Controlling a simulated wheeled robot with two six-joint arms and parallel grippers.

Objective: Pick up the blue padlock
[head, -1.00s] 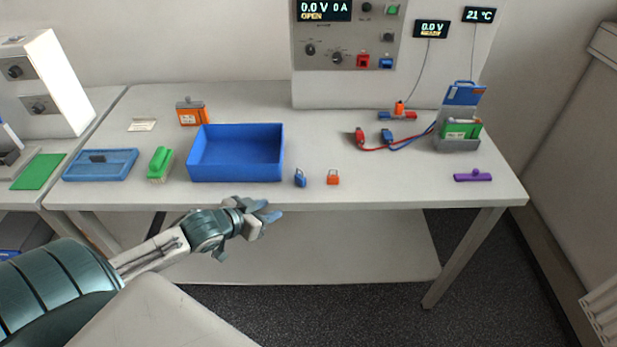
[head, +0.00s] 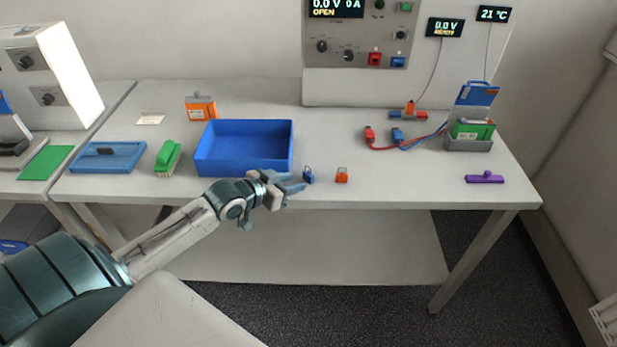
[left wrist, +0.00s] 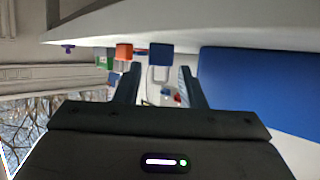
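The blue padlock (head: 308,177) stands near the front edge of the table, just right of the blue bin. My left gripper (head: 294,182) is just left of it in the head view, fingers pointing at it. The left wrist view looks upside down. There the blue padlock (left wrist: 159,55) lies ahead, its pale shackle between the lines of the two spread fingers (left wrist: 160,85). The left gripper is open with nothing held; I see no clear contact with the padlock. My right gripper is not in view.
The blue bin (head: 244,169) stands close behind the left gripper. An orange padlock (head: 342,175) is just right of the blue one. A green brush-like object (head: 167,156) lies left of the bin. The table between the orange padlock and the purple piece (head: 484,178) is clear.

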